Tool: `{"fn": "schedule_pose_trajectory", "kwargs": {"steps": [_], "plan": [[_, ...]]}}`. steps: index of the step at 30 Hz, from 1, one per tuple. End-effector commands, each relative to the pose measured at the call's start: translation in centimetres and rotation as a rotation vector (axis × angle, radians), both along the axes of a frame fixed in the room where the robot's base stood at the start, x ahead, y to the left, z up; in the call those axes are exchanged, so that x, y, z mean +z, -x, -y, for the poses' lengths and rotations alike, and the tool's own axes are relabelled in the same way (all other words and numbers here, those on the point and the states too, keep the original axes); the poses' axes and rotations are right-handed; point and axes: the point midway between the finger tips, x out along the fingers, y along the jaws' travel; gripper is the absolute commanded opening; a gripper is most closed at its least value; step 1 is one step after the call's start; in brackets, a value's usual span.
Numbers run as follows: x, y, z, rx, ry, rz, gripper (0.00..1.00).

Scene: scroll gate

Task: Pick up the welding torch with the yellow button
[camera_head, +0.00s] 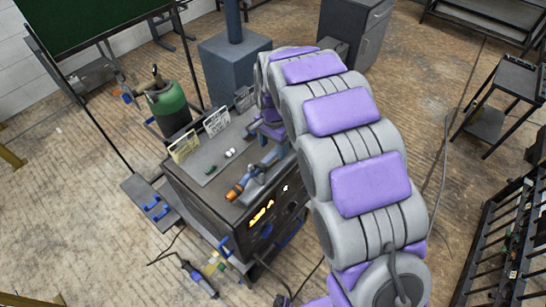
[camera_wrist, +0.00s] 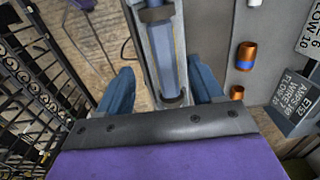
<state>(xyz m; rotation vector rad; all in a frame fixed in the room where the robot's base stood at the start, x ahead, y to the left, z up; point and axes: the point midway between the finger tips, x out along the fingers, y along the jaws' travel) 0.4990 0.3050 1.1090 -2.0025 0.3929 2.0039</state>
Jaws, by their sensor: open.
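My gripper (camera_head: 268,155) is low over the top of a dark welding cart (camera_head: 205,196). In the wrist view its two blue fingers stand apart, and the gripper (camera_wrist: 164,86) is open. A long grey piece with a blue cylinder (camera_wrist: 165,45) runs between and beyond the fingers; I cannot tell whether it touches them. In the head view an orange-tipped, blue and grey piece (camera_head: 237,191) lies at the cart's front edge, partly hidden near the gripper. Another blue-handled torch-like tool (camera_head: 199,279) lies on the floor in front. I cannot make out a yellow button on either.
A copper piece with a blue band (camera_wrist: 246,57) is on the grey surface right of the fingers. Signs (camera_head: 216,122) stand along the cart's back edge. A green cylinder (camera_head: 170,108) stands behind. A black railing (camera_head: 505,240) is at right. Floor left of the cart is partly clear.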

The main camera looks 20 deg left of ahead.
Motion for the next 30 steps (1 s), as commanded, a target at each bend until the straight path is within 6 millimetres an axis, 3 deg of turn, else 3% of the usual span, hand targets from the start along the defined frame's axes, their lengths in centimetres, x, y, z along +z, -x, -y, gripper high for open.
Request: {"fn": "schedule_pose_trajectory", "kwargs": {"steps": [9, 18, 30], "plan": [[-4.4, -0.3, -0.2, 0.001, 0.007, -0.005, 0.66], [-4.9, -0.4, 0.3, 0.001, 0.0, -0.001, 0.66], [-5.1, -0.3, -0.2, 0.001, 0.006, -0.001, 0.28]]}}
